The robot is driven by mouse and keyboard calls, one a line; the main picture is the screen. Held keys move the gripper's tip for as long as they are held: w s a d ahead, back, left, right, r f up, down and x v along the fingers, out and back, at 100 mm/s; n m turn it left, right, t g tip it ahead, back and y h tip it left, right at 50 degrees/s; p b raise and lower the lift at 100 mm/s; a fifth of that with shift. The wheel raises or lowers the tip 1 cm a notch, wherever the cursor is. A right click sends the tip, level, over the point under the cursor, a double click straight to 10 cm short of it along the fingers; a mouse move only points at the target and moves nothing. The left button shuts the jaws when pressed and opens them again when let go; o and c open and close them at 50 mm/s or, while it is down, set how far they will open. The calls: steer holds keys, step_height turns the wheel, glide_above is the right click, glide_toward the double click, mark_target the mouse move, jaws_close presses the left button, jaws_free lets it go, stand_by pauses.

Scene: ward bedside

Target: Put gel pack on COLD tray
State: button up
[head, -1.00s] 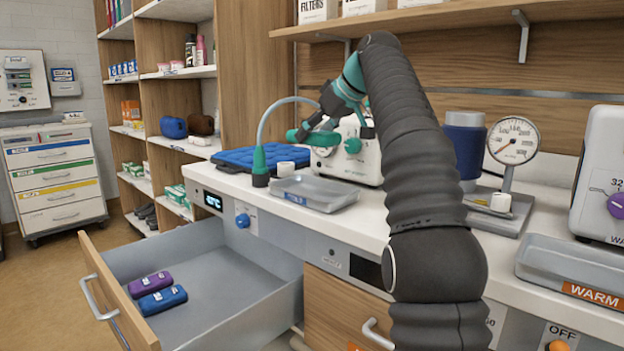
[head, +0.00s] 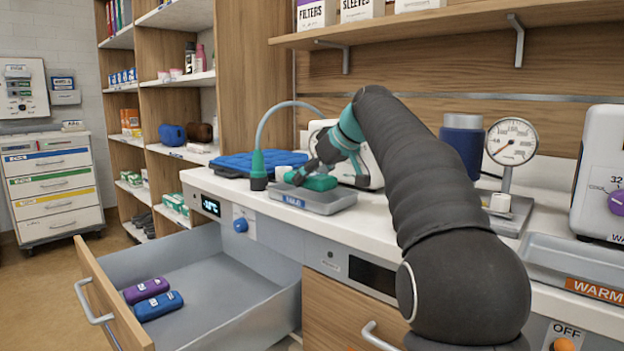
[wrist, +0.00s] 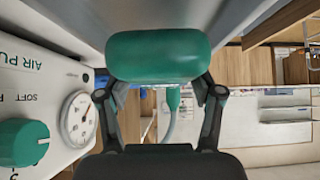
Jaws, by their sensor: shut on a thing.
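My gripper (head: 306,176) is shut on a green gel pack (head: 318,183). In the wrist view the rounded green pack (wrist: 158,55) sits between the two dark fingertips. In the head view the pack is low over the grey tray with a blue label (head: 335,207), within its rim. I cannot tell whether it touches the tray floor. The label is too small to read surely. Part of the pack is hidden by the gripper.
A blue padded mat (head: 236,163), a green-topped nozzle (head: 258,172) and a white machine (head: 372,175) stand near the tray. Below, an open drawer (head: 235,285) holds a purple pack (head: 146,290) and a blue pack (head: 159,305). A WARM tray (head: 560,262) lies at the right.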

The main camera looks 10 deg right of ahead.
steer(key=shift+f, duration=0.25)
steer(key=shift+f+b, duration=0.3)
steer(key=shift+b, duration=0.15)
steer(key=o, duration=1.4)
steer(key=shift+o, duration=0.2)
steer(key=shift+r, duration=0.2)
steer(key=p+v, duration=0.2)
steer(key=v, duration=1)
steer(key=shift+r, duration=0.35)
